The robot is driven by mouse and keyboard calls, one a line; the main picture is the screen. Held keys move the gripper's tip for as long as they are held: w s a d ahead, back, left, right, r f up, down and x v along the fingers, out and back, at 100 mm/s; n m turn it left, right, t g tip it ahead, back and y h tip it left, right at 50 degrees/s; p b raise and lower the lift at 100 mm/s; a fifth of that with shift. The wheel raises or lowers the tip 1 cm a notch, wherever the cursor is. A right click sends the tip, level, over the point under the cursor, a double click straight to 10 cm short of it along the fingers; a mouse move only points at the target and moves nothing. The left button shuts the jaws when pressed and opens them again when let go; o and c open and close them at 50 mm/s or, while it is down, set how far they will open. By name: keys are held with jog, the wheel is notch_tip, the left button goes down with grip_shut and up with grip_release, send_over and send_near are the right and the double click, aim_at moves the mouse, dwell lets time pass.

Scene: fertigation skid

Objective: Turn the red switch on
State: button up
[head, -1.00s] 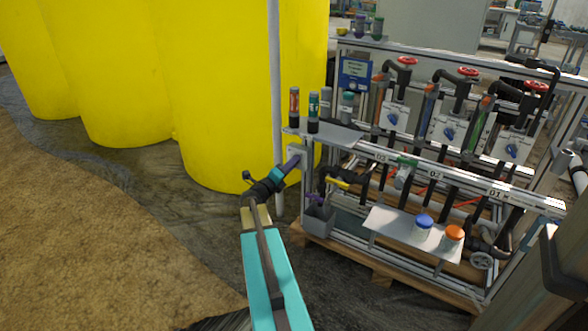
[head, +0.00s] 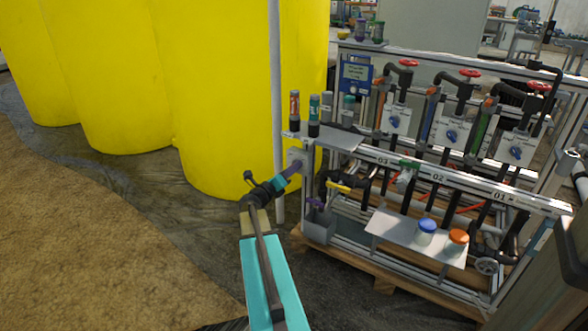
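No red switch can be made out with certainty. A small grey box (head: 296,155) is mounted at the left end post of the skid frame; its front is partly covered by my gripper. My gripper (head: 297,166) points up and right at this box, with its tip at or very close to it. The fingers are too small and hidden to show whether they are open or shut, or whether they touch. Blue knobs on white plates (head: 451,135) and red handwheels (head: 469,73) are on the skid, well to the right of my gripper.
Large yellow tanks (head: 225,90) stand at the left, with a grey upright pipe (head: 276,100) just left of the gripper. A lower shelf (head: 390,229) holds blue-lidded and orange-lidded jars. Sandy ground (head: 80,240) is open at lower left.

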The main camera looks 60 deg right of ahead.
jog(key=o, duration=0.5)
jog(key=shift+c, duration=0.2)
jog(key=a+p, duration=0.3)
jog(key=a, duration=1)
jog(key=shift+a, duration=0.4)
jog(key=shift+w, duration=0.1)
